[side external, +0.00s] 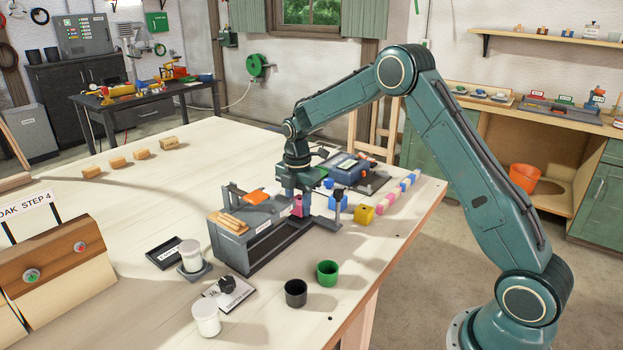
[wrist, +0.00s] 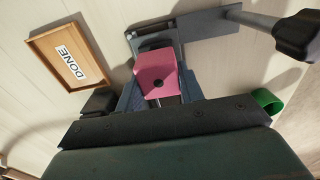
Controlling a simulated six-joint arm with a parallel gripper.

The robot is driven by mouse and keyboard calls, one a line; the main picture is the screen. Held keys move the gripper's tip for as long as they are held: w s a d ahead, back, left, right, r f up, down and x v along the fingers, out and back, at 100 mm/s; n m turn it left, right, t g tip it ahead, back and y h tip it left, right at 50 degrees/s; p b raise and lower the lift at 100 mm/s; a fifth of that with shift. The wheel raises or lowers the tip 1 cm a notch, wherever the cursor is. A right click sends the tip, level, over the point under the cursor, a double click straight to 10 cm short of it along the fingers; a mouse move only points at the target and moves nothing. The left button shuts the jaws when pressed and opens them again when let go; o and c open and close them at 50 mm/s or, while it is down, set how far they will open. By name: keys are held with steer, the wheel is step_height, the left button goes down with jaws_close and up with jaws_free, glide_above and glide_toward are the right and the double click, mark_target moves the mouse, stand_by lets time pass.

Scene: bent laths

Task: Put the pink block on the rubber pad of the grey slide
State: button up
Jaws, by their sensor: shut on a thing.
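The pink block (wrist: 157,74), with a small dark hole in its face, sits between the fingers of my gripper (wrist: 159,88) in the wrist view. My gripper is shut on it. In the side view the pink block (side external: 297,207) shows just below my gripper (side external: 297,194), at the right end of the grey machine. In the wrist view the grey slide (wrist: 205,25) lies just beyond the block. A dark patch, possibly the rubber pad (wrist: 155,44), shows at the block's far edge. I cannot tell whether the block touches it.
A black-knobbed lever (wrist: 297,36) stands right of the slide. A tray marked DONE (wrist: 42,51) lies left. The grey machine (side external: 240,247) carries wooden laths (side external: 231,220). A green cup (side external: 327,272) and a black cup (side external: 296,292) stand in front. Coloured blocks (side external: 364,215) line the right.

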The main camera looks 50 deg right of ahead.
mark_target(298, 200)
steer(key=shift+f, duration=0.4)
steer(key=shift+f, duration=0.1)
steer(key=o, duration=1)
step_height(298, 200, up, 12)
steer(key=shift+r, duration=0.15)
stand_by(0.6)
